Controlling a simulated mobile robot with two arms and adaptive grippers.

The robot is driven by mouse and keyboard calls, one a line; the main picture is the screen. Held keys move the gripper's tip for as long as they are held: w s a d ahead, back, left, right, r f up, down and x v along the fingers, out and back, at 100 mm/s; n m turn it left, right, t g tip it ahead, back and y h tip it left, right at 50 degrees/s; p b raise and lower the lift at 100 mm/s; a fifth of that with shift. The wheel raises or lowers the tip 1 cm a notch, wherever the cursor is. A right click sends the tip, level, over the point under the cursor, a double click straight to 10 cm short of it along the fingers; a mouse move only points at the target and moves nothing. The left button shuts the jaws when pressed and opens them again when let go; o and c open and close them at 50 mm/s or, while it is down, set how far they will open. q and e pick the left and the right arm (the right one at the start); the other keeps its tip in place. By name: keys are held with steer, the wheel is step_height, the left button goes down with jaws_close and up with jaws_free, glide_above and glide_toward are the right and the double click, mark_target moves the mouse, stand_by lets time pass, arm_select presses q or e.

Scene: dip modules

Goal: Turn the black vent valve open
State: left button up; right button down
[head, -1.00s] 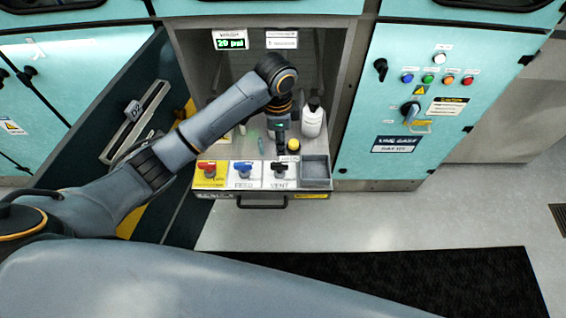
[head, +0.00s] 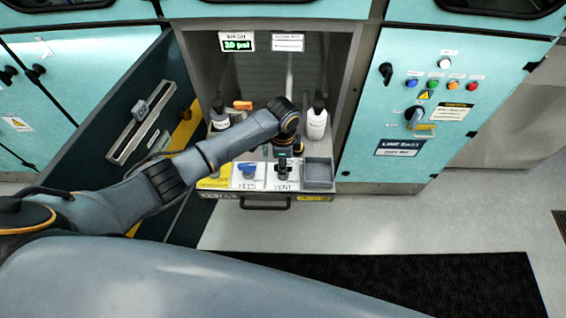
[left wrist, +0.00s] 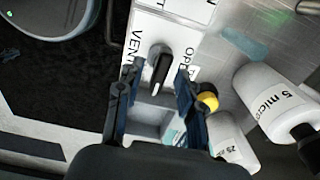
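The black vent valve (left wrist: 159,68) shows in the left wrist view as a dark lever handle on a white panel, between the words VENT and OPEN. My left gripper (left wrist: 159,76) is open, with one finger on each side of the handle; I cannot tell whether either finger touches it. In the head view my left gripper (head: 284,164) is over the VENT plate (head: 284,186) and largely hides the valve. My right gripper is not in view.
The blue FEED valve (head: 246,169) is just left of VENT. A grey open bin (head: 319,174) is just right. A white bottle (head: 317,124) stands behind it. A wash display (head: 237,41) reads 20 psi. A drawer handle (head: 265,204) is below the panel.

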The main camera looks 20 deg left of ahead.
arm_select(q)
steer(key=shift+f, duration=0.25)
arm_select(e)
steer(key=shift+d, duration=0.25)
arm_select(q)
jaws_close()
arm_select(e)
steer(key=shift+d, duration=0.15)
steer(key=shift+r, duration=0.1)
